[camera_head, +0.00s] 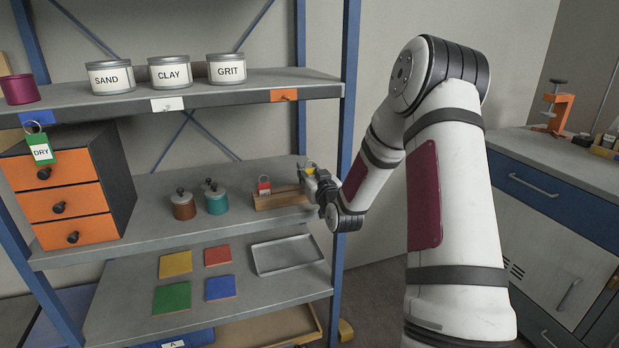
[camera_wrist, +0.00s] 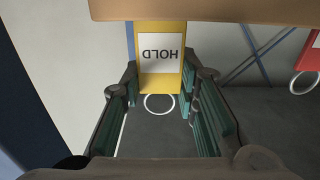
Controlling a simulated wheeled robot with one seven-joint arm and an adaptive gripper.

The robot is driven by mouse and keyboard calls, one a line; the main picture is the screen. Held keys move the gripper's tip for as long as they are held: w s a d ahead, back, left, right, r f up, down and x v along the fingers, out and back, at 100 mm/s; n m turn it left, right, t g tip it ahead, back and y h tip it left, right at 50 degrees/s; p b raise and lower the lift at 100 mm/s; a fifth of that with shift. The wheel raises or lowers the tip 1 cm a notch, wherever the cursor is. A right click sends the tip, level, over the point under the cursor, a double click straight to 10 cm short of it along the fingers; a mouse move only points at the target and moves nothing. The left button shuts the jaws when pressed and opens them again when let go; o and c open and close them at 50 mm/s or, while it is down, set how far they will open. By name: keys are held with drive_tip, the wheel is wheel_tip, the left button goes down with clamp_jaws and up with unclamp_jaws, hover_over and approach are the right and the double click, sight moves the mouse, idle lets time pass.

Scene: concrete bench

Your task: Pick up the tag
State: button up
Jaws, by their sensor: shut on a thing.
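A yellow tag (camera_wrist: 177,82) with a white label reading HOLD and a metal ring is between the fingers of my gripper (camera_wrist: 160,78) in the wrist view. The label looks upside down there. The fingers press on the tag's two side edges. In the head view the yellow tag (camera_head: 309,170) shows small at my gripper (camera_head: 313,179), at the right end of a wooden rack (camera_head: 281,200). I cannot tell whether the tag still touches the rack. A red tag (camera_head: 264,187) stands at the rack's left part. A green tag marked DRY (camera_head: 41,151) hangs at the drawer unit.
The rack is on the middle shelf (camera_head: 155,228), left of a blue post (camera_head: 346,110). Two lidded jars, brown (camera_head: 183,208) and teal (camera_head: 217,203), stand left of it. Coloured tiles and a metal tray (camera_head: 287,255) lie below. Labelled tins (camera_head: 170,73) stand above.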

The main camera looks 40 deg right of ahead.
drive_tip(key=r+p+v, duration=0.1)
drive_tip(key=r+v, duration=0.1)
drive_tip(key=v, duration=1.4)
drive_tip(key=shift+r+p, duration=0.4)
drive_tip(key=shift+d, duration=0.1)
